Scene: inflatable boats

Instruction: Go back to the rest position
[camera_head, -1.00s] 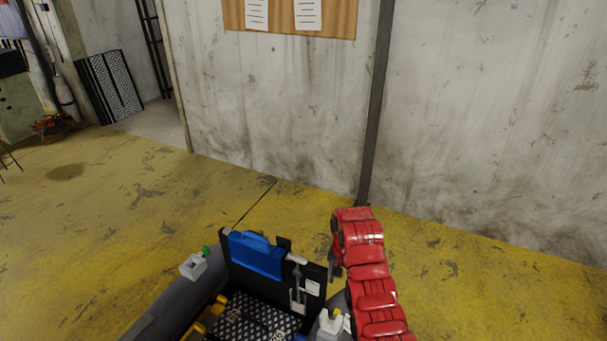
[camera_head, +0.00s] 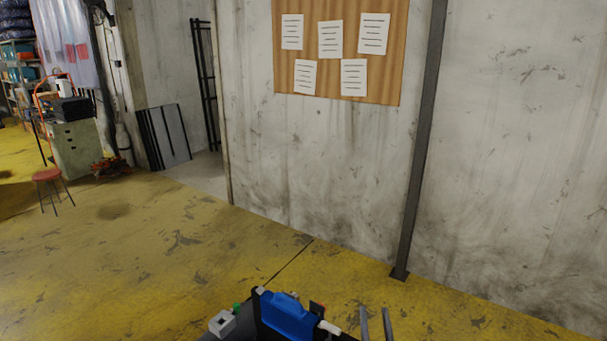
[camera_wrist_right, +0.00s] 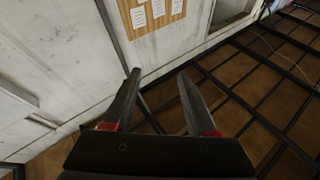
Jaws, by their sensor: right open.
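My right gripper (camera_head: 376,322) shows at the bottom of the head view, right of the boat's stern, with only its two dark fingers in the picture. In the right wrist view the fingers of my right gripper (camera_wrist_right: 160,95) are spread apart with nothing between them, pointing toward the wall. My left gripper is in neither view. The top of the boat's dark stern board with a blue pad (camera_head: 287,316) shows at the bottom edge of the head view; the rest of the boat is below the picture.
A concrete wall (camera_head: 320,160) with a cork board (camera_head: 385,75) and a dark post (camera_head: 420,150) stands ahead.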

